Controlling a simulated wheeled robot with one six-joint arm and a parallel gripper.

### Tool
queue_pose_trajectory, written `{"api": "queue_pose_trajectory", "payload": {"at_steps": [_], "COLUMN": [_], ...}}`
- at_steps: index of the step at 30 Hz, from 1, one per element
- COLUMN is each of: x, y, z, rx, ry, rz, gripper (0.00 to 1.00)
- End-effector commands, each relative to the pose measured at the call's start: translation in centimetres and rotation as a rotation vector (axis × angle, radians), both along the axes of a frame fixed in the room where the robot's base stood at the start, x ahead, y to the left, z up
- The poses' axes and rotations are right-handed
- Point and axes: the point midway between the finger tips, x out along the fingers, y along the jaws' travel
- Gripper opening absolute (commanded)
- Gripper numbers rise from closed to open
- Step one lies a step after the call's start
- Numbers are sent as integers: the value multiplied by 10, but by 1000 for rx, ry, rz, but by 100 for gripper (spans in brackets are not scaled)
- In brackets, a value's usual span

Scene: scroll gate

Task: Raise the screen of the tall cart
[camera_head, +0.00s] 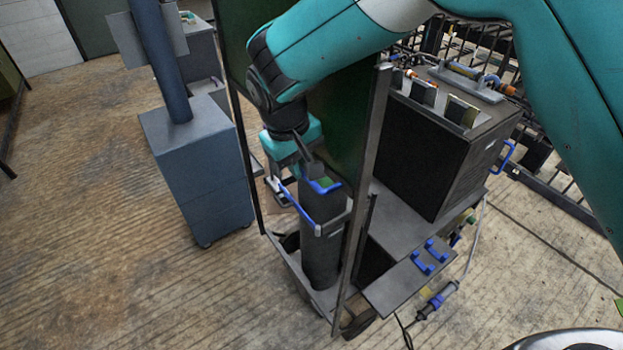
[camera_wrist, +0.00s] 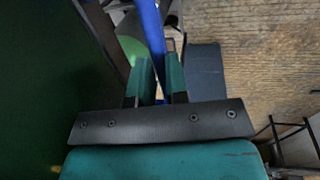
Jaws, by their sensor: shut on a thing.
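The tall cart (camera_head: 408,282) stands right of centre in the head view. Its dark green screen (camera_head: 350,125) stands upright between thin posts, partly hidden behind my arm. The screen also fills the left of the wrist view (camera_wrist: 35,80). My gripper (camera_head: 292,180) is low in front of the screen, beside a dark cylinder (camera_head: 320,245). In the wrist view, my teal fingers (camera_wrist: 160,82) are shut on a blue bar (camera_wrist: 150,35), which runs up between them. The bar also shows in the head view (camera_head: 296,203). Whether it joins the screen is hard to tell.
A dark box-shaped machine (camera_head: 432,150) sits on the cart's right side. A blue-grey pedestal (camera_head: 203,165) stands to the left. Black railings (camera_head: 500,45) run behind the cart. A cable with a blue plug (camera_head: 437,300) hangs at the cart's front right. The floor at left is clear.

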Motion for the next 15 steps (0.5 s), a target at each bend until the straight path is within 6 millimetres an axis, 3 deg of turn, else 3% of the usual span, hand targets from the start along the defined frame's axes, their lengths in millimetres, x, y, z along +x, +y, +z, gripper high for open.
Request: {"api": "queue_pose_trajectory", "payload": {"at_steps": [1, 6, 15], "x": [0, 0, 0], "y": [0, 0, -1], "z": [25, 63, 95], "rx": [2, 2, 2], "ry": [-3, -1, -1], "rz": [-1, -2, -2], "gripper": [0, 0, 0]}}
